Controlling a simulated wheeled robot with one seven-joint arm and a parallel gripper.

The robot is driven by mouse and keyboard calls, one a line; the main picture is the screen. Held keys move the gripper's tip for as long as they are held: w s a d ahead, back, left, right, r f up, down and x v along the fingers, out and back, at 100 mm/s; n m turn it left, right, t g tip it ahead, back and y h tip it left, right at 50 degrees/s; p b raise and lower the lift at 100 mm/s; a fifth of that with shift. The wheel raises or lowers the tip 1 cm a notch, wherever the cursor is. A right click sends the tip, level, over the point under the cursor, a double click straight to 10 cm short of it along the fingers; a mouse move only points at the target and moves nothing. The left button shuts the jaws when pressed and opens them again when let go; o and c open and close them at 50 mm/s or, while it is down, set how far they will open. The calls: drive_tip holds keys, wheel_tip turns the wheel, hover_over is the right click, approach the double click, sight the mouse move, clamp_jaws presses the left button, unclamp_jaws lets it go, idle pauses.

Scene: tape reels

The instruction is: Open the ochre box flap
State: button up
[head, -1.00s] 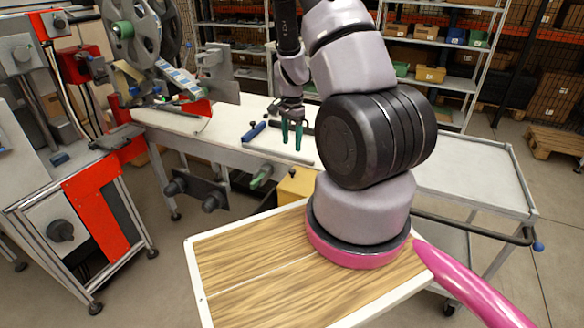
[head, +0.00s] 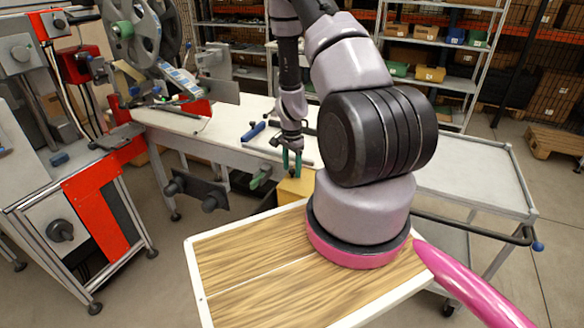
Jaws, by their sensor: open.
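The ochre box (head: 296,188) stands just beyond the far edge of my wood-patterned top, partly hidden by my arm's base. Only part of its top and front shows, and I cannot make out the flap's edges. My gripper (head: 292,172) has green fingers pointing down, with a gap between them. It is open and empty, just above the box's top in the picture. I cannot tell whether the fingertips touch the box.
A long white bench (head: 215,145) runs behind the box, with a blue-handled tool (head: 254,131) on it. A machine with reels stands at left. A grey cart (head: 470,180) stands at right. Shelves with bins are at the back.

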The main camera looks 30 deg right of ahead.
clamp_jaws()
idle(1.3)
